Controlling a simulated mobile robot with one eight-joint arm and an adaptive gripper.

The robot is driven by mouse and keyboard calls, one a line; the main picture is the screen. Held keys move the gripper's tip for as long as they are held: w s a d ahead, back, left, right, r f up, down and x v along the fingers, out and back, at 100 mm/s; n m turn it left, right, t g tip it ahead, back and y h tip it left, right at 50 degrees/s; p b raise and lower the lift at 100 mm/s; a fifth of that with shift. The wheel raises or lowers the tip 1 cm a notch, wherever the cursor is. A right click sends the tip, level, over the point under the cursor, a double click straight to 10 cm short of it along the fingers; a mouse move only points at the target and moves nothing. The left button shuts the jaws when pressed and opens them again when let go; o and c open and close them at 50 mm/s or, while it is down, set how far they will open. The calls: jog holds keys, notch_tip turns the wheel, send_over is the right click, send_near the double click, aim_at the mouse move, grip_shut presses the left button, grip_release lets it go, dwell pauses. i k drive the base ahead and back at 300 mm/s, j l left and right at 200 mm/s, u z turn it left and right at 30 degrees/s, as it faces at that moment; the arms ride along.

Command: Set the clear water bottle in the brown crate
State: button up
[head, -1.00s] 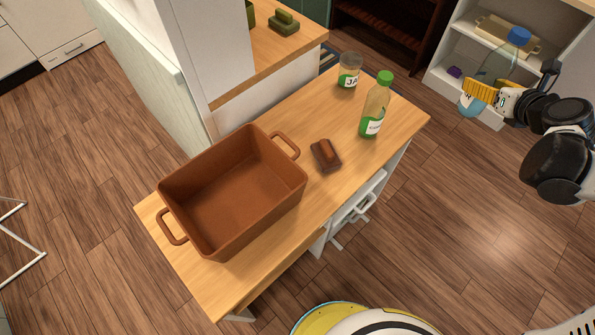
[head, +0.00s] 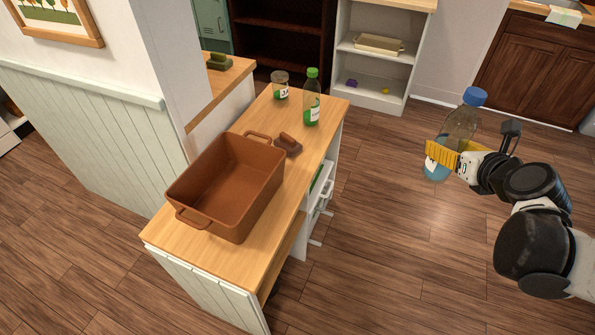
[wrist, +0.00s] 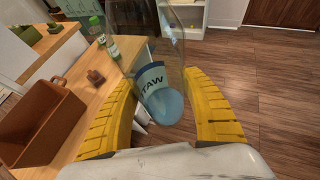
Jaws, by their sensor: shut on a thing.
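The clear water bottle (head: 459,128) has a blue cap and a blue label. My gripper (head: 443,157) is shut on it and holds it in the air, over the floor to the right of the table. In the wrist view the bottle (wrist: 158,88) stands between the yellow fingers, its label showing and its cap out of frame. The brown crate (head: 206,213) is open-topped with a handle at each end and stands empty on the near part of the wooden table. In the wrist view the crate shows at the lower left (wrist: 40,125), well apart from the bottle.
On the table (head: 262,243), beyond the crate, are a small brown block-like object (head: 288,144), a green-capped bottle (head: 312,98) and a jar (head: 280,86). A wall (head: 100,110) rises left of the table. White shelves (head: 377,75) stand behind. The floor right of the table is clear.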

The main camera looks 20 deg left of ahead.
aim_at(247, 181)
jog(key=k+j+z, duration=0.1)
jog(key=j, duration=0.3)
jog(key=k+j+z, duration=0.1)
jog(key=j, duration=0.3)
jog(key=k+j+z, duration=0.25)
jog(key=k+j, duration=0.2)
jog(key=j, duration=0.25)
jog(key=k+j+z, duration=0.1)
jog(key=j, duration=0.25)
jog(key=j+z, duration=0.25)
jog(key=j, duration=0.9)
